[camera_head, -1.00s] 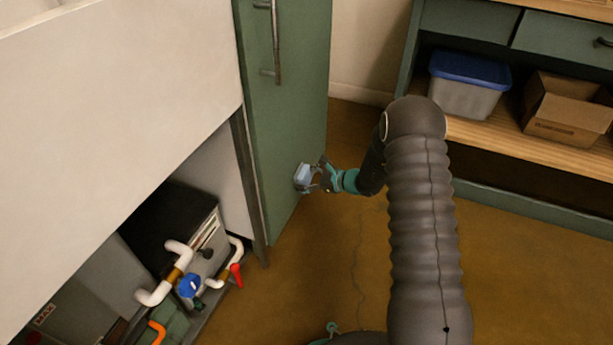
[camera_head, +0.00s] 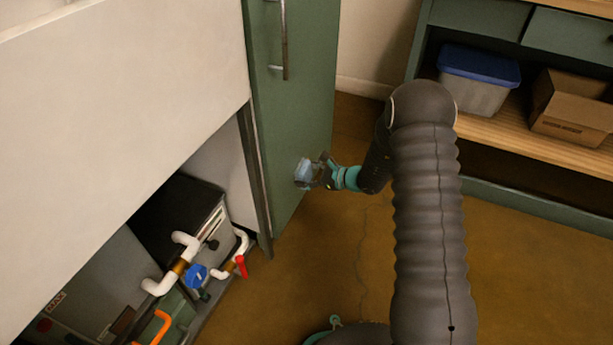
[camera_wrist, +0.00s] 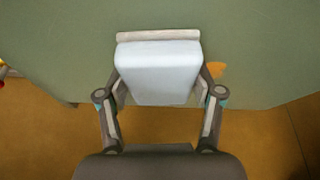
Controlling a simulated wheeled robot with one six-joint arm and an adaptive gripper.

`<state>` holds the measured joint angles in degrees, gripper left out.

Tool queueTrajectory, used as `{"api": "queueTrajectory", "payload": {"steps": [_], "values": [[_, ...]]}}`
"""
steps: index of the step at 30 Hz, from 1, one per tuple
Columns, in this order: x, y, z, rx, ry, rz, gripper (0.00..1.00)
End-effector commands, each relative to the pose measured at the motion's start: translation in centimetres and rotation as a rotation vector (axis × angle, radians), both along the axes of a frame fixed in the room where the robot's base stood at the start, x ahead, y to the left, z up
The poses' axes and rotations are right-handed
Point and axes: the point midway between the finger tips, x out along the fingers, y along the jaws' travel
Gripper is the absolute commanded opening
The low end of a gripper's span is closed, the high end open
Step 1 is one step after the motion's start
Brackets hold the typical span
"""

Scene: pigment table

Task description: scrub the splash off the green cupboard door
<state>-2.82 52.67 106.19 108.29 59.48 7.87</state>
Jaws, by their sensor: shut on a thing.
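The green cupboard door (camera_head: 288,120) stands open, with its face toward my gripper. My gripper (camera_head: 318,173) is low in front of the door's lower part, shut on a pale blue scrubbing block (camera_head: 303,171). In the wrist view the block (camera_wrist: 158,75) sits between both fingers, its beige far edge against or very close to the door (camera_wrist: 70,45); contact is not certain. An orange splash (camera_wrist: 217,70) shows on the door just right of the block, partly hidden by the block and finger.
Left of the door is an open bay with white pipes (camera_head: 160,285), a blue valve (camera_head: 194,279) and a dark box. At the right, a shelf holds a blue-lidded bin (camera_head: 475,85) and a cardboard box (camera_head: 572,110). Brown floor (camera_head: 520,270) lies clear between.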

Motion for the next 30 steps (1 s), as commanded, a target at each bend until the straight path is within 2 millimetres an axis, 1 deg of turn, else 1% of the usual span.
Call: {"api": "queueTrajectory", "payload": {"steps": [13,23,30], "values": [[3.0,-1.3,0.1,0.002,-0.005,-0.003,0.38],[4.1,-1.7,0.1,0.002,-0.003,-0.003,0.38],[5.8,-2.2,0.0,0.002,-0.002,-0.002,0.38]]}}
